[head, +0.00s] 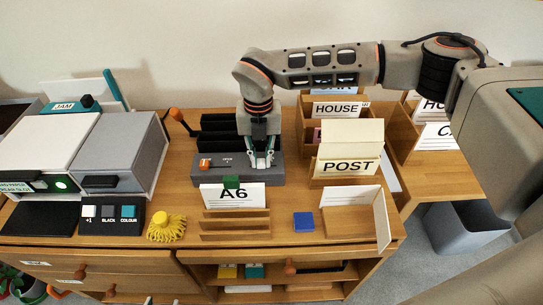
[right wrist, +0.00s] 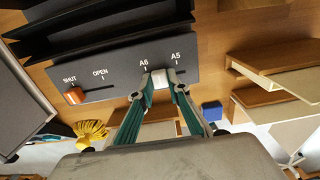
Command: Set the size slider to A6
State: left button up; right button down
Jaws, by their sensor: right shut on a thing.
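The size slider is a pale knob (right wrist: 161,77) on a dark grey panel (right wrist: 110,88) marked A6 and A5. In the right wrist view the knob sits between the A6 and A5 marks. My right gripper (right wrist: 163,83) is shut on the knob, with a fingertip on each side. The orange knob (right wrist: 74,96) of the other slider is at the SHUT end. My left gripper is not in view.
An A6 card (head: 233,194) stands in a wooden holder in front of the device. Black trays (head: 215,135) rise behind it. A POST box (head: 347,167) stands to the right. A blue block (head: 303,221) and yellow tassel (head: 166,229) lie near the front edge.

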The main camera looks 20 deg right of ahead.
jog(key=shift+w+a, duration=0.15)
jog(key=shift+a, duration=0.4)
jog(key=shift+w+a, duration=0.15)
jog(key=shift+a, duration=0.4)
pick_arm(q)
jog(key=shift+s+d+r, duration=0.1)
jog(key=shift+d+r, duration=0.05)
jog(key=shift+d, duration=0.1)
pick_arm(e)
jog(key=shift+a, duration=0.1)
jog(key=c, duration=1.9)
grip_release()
jog(key=shift+w+a, duration=0.1)
pick_arm(q)
jog(key=shift+w+a+r, duration=0.15)
jog(key=shift+w+a, duration=0.1)
jog(key=shift+w, duration=0.1)
jog(key=shift+s+d, duration=0.1)
pick_arm(e)
notch_tip(320, 180, up, 12)
